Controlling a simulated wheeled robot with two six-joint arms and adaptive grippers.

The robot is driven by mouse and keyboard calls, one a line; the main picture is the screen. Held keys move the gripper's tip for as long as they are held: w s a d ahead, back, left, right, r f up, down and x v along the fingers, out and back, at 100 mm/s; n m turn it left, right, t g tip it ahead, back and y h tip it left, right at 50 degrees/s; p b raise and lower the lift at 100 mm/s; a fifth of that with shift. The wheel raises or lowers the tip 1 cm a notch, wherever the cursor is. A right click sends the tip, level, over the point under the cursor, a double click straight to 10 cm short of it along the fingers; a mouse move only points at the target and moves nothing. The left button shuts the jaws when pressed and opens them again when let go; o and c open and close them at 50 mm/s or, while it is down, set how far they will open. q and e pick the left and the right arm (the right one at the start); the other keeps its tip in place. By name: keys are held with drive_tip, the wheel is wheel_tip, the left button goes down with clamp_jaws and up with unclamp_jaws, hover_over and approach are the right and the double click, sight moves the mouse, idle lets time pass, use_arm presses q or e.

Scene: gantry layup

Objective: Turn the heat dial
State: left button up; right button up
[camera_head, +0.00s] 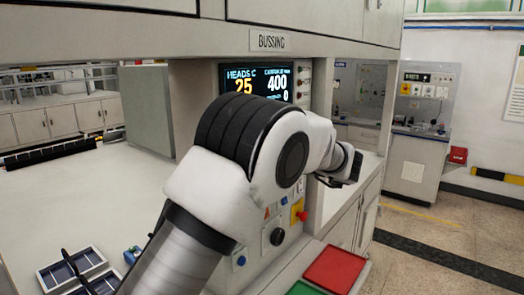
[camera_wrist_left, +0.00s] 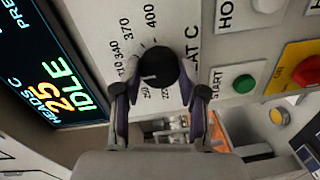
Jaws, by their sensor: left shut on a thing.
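The heat dial (camera_wrist_left: 158,66) is a round black knob on a pale panel in the left wrist view, ringed by printed numbers such as 340, 370 and 400. A small light mark shows on its face; what number it points to is hard to tell. My left gripper (camera_wrist_left: 160,88) has one finger on each side of the dial and is shut on it. In the head view my left arm crosses the panel and hides the dial and the fingertips. The display (camera_head: 262,80) reads 25 and 400; its wrist-view part (camera_wrist_left: 50,75) reads IDLE. My right gripper is not in view.
Near the dial are a green START button (camera_wrist_left: 244,84) and a red button on a yellow plate (camera_wrist_left: 305,72). In the head view a black knob (camera_head: 277,237) is lower on the panel. A red tray (camera_head: 336,268) lies at the front right. The white table (camera_head: 80,195) is mostly clear.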

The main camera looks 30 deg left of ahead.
use_arm(q)
drive_tip(key=o, duration=1.2)
drive_tip(key=shift+c, duration=0.2)
drive_tip(key=d, duration=0.7)
drive_tip(key=shift+s+d+r, duration=0.25)
drive_tip(key=shift+a, duration=0.15)
